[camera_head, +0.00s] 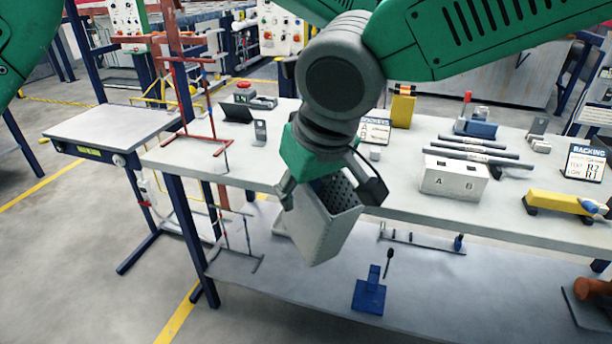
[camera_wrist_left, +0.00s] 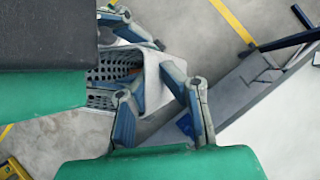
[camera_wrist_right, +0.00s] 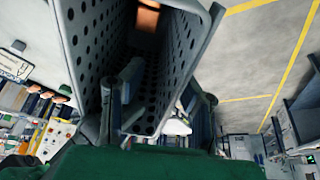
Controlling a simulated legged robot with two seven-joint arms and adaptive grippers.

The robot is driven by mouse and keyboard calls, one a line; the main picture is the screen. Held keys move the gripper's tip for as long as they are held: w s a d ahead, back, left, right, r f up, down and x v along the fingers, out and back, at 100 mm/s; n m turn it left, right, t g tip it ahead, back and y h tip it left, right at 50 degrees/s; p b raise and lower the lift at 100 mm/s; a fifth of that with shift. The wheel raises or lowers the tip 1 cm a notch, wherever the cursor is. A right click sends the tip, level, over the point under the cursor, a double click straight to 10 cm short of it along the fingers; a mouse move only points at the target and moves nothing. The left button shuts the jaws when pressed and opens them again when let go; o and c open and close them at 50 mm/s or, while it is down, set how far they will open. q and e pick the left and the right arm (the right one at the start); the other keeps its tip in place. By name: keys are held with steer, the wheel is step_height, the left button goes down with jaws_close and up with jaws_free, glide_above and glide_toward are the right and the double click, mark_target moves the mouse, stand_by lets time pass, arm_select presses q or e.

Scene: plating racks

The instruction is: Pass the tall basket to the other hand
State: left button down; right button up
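The tall basket (camera_head: 322,232) is grey with perforated walls. It is tilted in the air in front of the table, its open end up. My right gripper (camera_head: 328,190) is at its upper end. In the right wrist view, its fingers (camera_wrist_right: 160,95) are either side of a wall of the basket (camera_wrist_right: 88,50), one inside. In the left wrist view, my left gripper's fingers (camera_wrist_left: 158,85) are around the rim of the basket (camera_wrist_left: 155,62); how firmly they close is unclear. Other finger parts show at the basket's far side there. My left gripper cannot be made out in the head view.
The table (camera_head: 400,172) bears a white block marked A and B (camera_head: 453,178), dark rods (camera_head: 475,153), a yellow tool (camera_head: 560,203) and a racking sign (camera_head: 585,162). A red rack (camera_head: 187,85) stands at left. A blue item (camera_head: 370,293) lies on the lower shelf (camera_head: 300,285).

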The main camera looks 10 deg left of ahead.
steer(key=shift+w+f, duration=0.1)
steer(key=shift+f, duration=0.05)
jaws_close()
arm_select(q)
steer(key=c, duration=1.6)
jaws_free()
steer(key=shift+c, duration=0.2)
arm_select(e)
steer(key=shift+a, duration=0.1)
arm_select(q)
steer(key=shift+a, duration=0.1)
